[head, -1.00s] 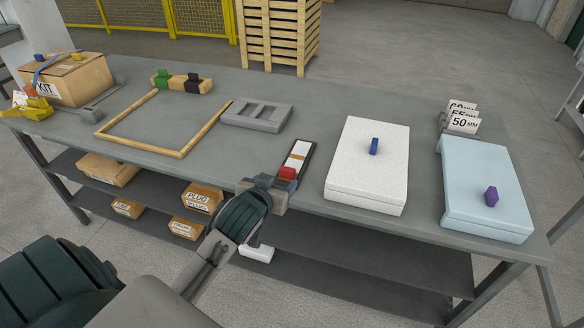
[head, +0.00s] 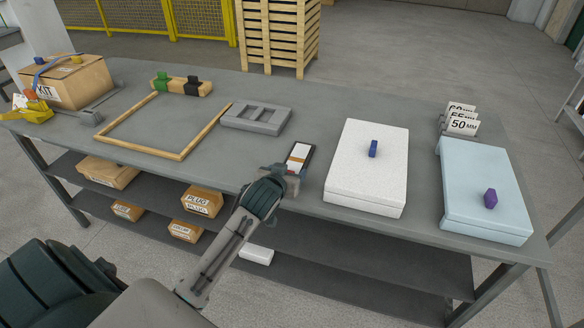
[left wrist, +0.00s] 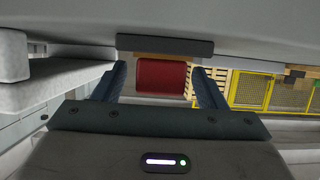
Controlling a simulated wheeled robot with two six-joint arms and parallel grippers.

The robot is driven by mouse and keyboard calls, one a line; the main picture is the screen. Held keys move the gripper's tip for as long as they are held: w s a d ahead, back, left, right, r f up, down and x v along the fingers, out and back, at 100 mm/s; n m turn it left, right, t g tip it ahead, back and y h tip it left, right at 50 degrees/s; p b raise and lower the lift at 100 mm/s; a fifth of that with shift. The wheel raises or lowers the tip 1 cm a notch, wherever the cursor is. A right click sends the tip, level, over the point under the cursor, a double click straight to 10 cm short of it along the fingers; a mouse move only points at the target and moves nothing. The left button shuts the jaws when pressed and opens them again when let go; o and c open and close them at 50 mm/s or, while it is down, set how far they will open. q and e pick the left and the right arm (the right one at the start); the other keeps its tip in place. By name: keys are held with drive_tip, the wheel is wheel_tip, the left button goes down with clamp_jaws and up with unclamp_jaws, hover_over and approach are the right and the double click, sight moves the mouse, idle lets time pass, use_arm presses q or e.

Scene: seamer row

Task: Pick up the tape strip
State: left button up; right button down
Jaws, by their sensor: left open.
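A white strip with an orange-brown band, which looks like the tape strip (head: 298,157), lies in a dark-edged holder (head: 308,158) at the table's front edge. My left gripper (head: 284,171) is at the near end of this holder and hides that end in the head view. In the left wrist view a red block (left wrist: 161,78) shows between the two spread fingers of the left gripper (left wrist: 160,88), with visible gaps on both sides. The block is hidden in the head view now. My right gripper is in neither view.
A white box (head: 365,165) with a blue knob stands close to the right, and a pale blue box (head: 487,190) beyond it. A grey slotted tray (head: 256,116) and a wooden frame (head: 180,152) lie to the left.

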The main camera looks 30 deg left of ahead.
use_arm(q)
drive_tip(key=shift+c, duration=0.3)
drive_tip(key=c, duration=1)
drive_tip(key=shift+r, duration=0.15)
